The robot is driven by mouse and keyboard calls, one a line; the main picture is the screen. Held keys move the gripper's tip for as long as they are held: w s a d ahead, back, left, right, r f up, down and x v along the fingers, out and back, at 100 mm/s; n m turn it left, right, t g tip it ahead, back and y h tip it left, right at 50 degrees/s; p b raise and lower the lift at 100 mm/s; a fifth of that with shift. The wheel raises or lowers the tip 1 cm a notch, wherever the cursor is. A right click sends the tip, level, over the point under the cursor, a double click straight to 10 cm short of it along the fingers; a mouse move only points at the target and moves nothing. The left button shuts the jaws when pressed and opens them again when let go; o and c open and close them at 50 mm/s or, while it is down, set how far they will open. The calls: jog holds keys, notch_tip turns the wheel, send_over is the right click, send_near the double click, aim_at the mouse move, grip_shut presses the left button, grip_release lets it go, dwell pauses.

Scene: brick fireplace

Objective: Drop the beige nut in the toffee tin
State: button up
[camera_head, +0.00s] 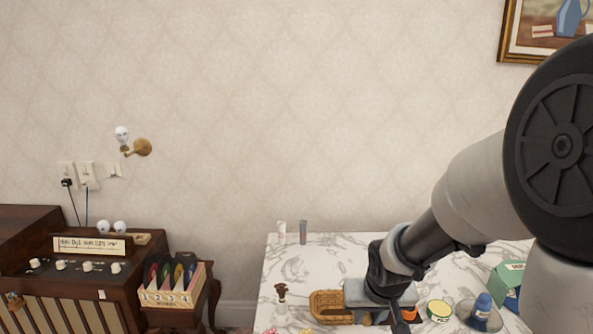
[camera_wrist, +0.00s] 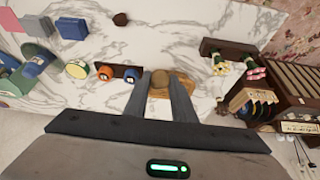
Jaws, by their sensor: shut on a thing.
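In the wrist view my gripper (camera_wrist: 170,82) points down over the table. Its two grey fingers are closed on a small rounded tan-brown thing, which looks like the beige nut (camera_wrist: 160,78). In the head view my gripper (camera_head: 398,318) is low over the marble table, and the nut cannot be made out there. A round yellowish tin with a green side (camera_head: 439,311) stands right of my gripper. It also shows at left in the wrist view (camera_wrist: 77,69). Its lettering is too small to read surely, so I cannot tell whether it is the toffee tin.
A tan woven basket (camera_head: 328,307) lies left of my gripper. Orange (camera_wrist: 130,75) and blue (camera_wrist: 105,72) items sit close by. A blue-topped object (camera_head: 481,308) and green box (camera_head: 508,280) stand right. The marble table (camera_head: 340,258) is mostly clear behind.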

jog(key=r+p, duration=0.1)
jog(key=p, duration=0.1)
jog(key=s+a+r+p, duration=0.1)
jog(key=p, duration=0.2)
jog(key=s+r+p, duration=0.1)
jog(key=p, duration=0.2)
jog(key=shift+a+r, duration=0.25)
jog(key=shift+r, duration=0.15)
jog(key=shift+d, duration=0.1)
